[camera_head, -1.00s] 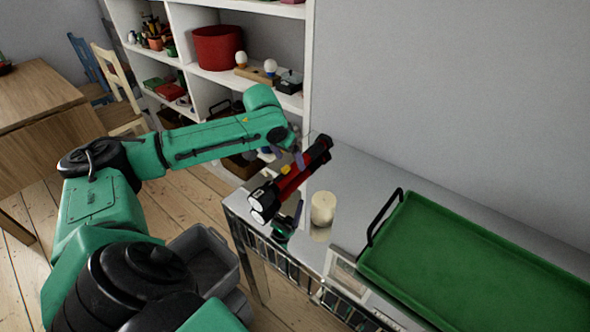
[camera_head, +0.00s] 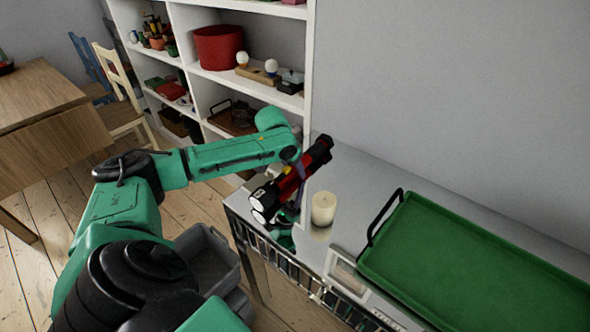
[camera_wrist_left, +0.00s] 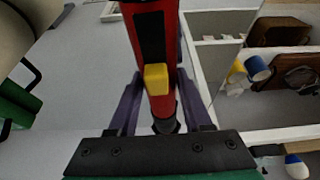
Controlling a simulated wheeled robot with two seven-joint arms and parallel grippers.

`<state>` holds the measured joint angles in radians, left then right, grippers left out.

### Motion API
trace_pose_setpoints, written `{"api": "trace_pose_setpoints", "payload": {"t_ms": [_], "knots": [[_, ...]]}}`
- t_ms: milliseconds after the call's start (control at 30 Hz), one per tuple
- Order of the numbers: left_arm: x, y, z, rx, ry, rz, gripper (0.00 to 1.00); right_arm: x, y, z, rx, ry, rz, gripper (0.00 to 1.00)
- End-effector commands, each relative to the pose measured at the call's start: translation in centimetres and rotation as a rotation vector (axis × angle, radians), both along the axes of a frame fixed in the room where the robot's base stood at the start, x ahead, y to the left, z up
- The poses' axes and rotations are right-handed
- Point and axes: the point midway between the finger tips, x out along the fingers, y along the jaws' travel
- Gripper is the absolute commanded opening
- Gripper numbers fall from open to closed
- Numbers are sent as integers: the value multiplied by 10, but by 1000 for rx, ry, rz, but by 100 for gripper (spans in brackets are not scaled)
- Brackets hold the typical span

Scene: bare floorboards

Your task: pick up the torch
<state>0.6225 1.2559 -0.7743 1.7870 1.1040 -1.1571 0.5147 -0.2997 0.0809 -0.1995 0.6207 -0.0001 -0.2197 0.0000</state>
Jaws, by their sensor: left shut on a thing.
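The torch (camera_head: 290,182) is red and black. It lies at a slant on the shiny grey top of the cabinet (camera_head: 345,170), its pale lens end toward me. A second pale lens shape just below it looks like its reflection. My left gripper (camera_head: 300,170) reaches it from the left and is shut on the torch's body. In the left wrist view the purple fingers of my left gripper (camera_wrist_left: 157,105) stand on either side of the torch (camera_wrist_left: 155,112), near its yellow switch. I cannot tell whether the torch touches the top. My right gripper is not in view.
A cream candle (camera_head: 323,208) stands just right of the torch. A green tray (camera_head: 470,265) with a black handle lies farther right. A white shelf unit (camera_head: 310,60) with several objects stands behind my left arm. A grey bin (camera_head: 208,260) is on the floor.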

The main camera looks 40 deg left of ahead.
Motion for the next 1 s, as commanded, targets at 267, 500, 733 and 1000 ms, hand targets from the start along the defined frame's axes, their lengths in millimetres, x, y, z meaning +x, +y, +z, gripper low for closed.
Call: {"api": "trace_pose_setpoints", "payload": {"t_ms": [267, 500, 733, 1000], "knots": [[1, 0, 11, 0, -4, 1, 0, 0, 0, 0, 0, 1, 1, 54], [2, 0, 72, -1, -9, 0, 0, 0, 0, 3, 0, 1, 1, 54], [2, -1, 159, -3, -9, -2, 0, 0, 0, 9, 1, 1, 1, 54], [1, 0, 201, -1, -2, 0, 0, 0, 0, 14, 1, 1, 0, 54]]}}
